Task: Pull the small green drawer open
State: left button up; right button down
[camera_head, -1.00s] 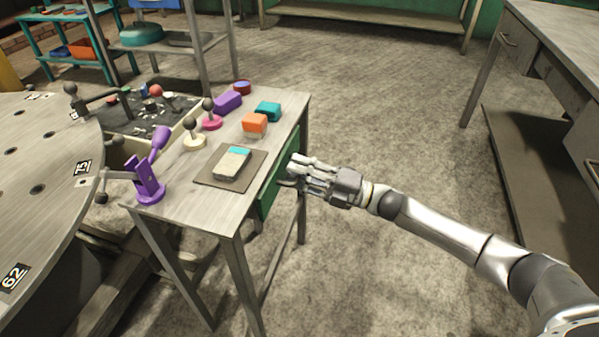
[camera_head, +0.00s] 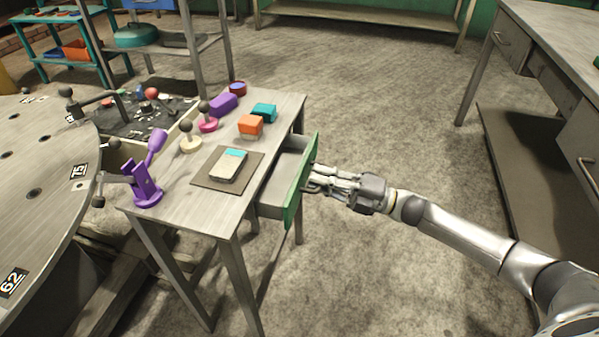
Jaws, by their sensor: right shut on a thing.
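The small green drawer (camera_head: 299,187) is in the right side of the narrow grey table, near the middle of the view. It stands partly open, and its pale inside (camera_head: 283,172) shows between the green front and the table edge. The inside looks empty where I can see it. My right gripper (camera_head: 312,180) comes in from the right and is shut at the outer face of the drawer front. The handle it grips is hidden by the fingers. My left gripper is not in view.
The table top (camera_head: 190,205) holds a dark mat with a boxy device (camera_head: 229,165), a purple clamp (camera_head: 147,185), an orange block (camera_head: 250,125), a teal block (camera_head: 264,112) and knobbed levers. A round plate (camera_head: 40,180) stands left. Open floor lies right of the drawer, before a grey workbench (camera_head: 560,60).

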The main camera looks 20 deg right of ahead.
jog(key=r+v, duration=0.1)
jog(key=v, duration=0.5)
jog(key=shift+s+d, duration=0.2)
jog(key=shift+d, duration=0.1)
jog(key=c, duration=1.5)
grip_release()
jog(key=v, duration=1.2)
jog(key=shift+a, duration=0.1)
